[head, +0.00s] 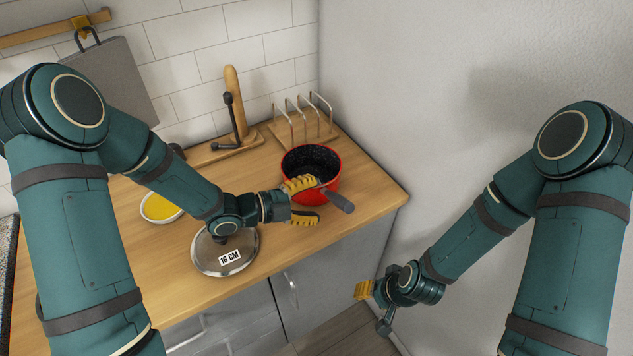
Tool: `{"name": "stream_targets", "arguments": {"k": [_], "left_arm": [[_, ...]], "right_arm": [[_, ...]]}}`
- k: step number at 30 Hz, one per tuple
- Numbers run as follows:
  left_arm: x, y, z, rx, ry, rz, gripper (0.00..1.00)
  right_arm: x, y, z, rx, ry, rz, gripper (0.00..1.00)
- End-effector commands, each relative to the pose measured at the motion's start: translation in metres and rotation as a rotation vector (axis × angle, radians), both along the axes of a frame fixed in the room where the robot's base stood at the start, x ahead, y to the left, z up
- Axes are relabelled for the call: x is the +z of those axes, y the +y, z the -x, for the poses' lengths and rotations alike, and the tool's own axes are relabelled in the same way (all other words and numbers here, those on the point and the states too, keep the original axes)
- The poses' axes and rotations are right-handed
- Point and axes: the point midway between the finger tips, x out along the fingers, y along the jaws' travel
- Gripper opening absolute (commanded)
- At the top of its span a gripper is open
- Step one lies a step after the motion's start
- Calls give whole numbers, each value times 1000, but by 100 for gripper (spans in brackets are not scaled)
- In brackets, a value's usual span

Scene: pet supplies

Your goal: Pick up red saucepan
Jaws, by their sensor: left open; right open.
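The red saucepan (320,190) stands on the wooden counter near its right end. Its inside is dark and speckled, and its grey handle (340,202) points towards the front right. My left gripper (302,202) is open at the saucepan's front left, with yellow fingers. The upper finger overlaps the near rim in the picture and the lower one is in front of the pan. I cannot tell whether they touch it. My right gripper (364,291) is open and empty, low in front of the cabinet and away from the saucepan.
A glass lid (212,262) marked 16 CM lies on the counter (180,292) under my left wrist. A bowl with yellow contents (158,208) is at left. A wooden rack with metal hoops (300,128) and a wooden holder (232,142) stand behind. A white wall (420,90) bounds the right.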

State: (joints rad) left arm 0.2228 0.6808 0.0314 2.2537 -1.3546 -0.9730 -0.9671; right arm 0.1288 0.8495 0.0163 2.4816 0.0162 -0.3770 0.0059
Motion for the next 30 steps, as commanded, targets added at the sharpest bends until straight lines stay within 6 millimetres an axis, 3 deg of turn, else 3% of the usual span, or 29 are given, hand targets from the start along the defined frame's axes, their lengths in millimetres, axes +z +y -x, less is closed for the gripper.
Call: {"name": "stream_targets", "arguments": {"k": [13,23,28,29,30], "left_arm": [[-12,-44,-17,-1,0,0,62],[-14,-50,-21,1,0,-1,62],[-14,-49,-21,1,0,-1,8],[-14,-49,-21,1,0,-1,0],[-14,-49,-21,1,0,-1,0]], "right_arm": [[3,0,0,0,0,-1,47],[3,0,0,0,0,-1,47],[3,0,0,0,0,-1,47],[3,0,0,0,0,-1,47],[3,0,0,0,0,-1,47]]}}
